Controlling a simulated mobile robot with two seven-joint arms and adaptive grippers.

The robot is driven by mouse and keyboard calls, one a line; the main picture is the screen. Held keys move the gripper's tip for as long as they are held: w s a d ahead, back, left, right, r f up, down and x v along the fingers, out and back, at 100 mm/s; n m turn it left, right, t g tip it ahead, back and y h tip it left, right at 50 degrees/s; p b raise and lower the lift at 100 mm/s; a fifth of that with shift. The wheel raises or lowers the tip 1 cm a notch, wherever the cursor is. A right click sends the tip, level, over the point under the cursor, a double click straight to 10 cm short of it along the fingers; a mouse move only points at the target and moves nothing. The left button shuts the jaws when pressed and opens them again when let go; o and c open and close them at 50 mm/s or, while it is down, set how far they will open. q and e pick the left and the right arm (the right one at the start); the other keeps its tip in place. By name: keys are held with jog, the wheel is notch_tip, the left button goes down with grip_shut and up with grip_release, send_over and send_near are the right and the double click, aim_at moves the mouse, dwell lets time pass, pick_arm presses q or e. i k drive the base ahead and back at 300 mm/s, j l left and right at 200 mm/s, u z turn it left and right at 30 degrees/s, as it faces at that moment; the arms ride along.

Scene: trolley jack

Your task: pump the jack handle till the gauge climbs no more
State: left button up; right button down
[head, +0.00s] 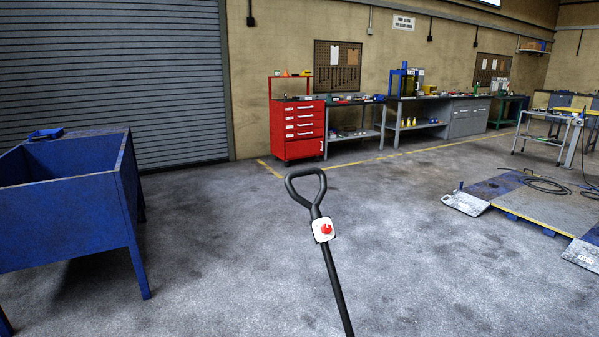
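The jack handle (334,282) is a dark bar that rises from the bottom edge of the head view, tilted a little to the left. It ends in a closed loop grip (306,187) near the middle of the view. A white plate with a red mark (323,230) sits on the bar just below the loop. Nothing is touching the visible part of the handle. The jack's body is below the frame. I cannot make out a gauge reading. Neither of my grippers shows.
A blue metal bin on legs (60,222) stands at the left. A red tool cabinet (297,130) and workbenches line the back wall. A low platform with ramps (530,208) lies at the right, with a hose on it. The floor around the handle is clear.

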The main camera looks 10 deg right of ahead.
aim_at(317, 220)
jog(key=z, duration=1.05)
jog(key=j+z, duration=0.1)
jog(key=z, duration=0.45)
jog(key=j+z, duration=0.1)
jog(key=z, duration=0.95)
jog(key=j+z, duration=0.15)
jog(key=z, duration=0.9)
jog(key=j+z, duration=0.1)
jog(key=z, duration=0.45)
jog(key=k+j+u, duration=0.15)
jog(key=u, duration=1.35)
jog(key=j+u, duration=0.9)
jog(key=l, duration=0.1)
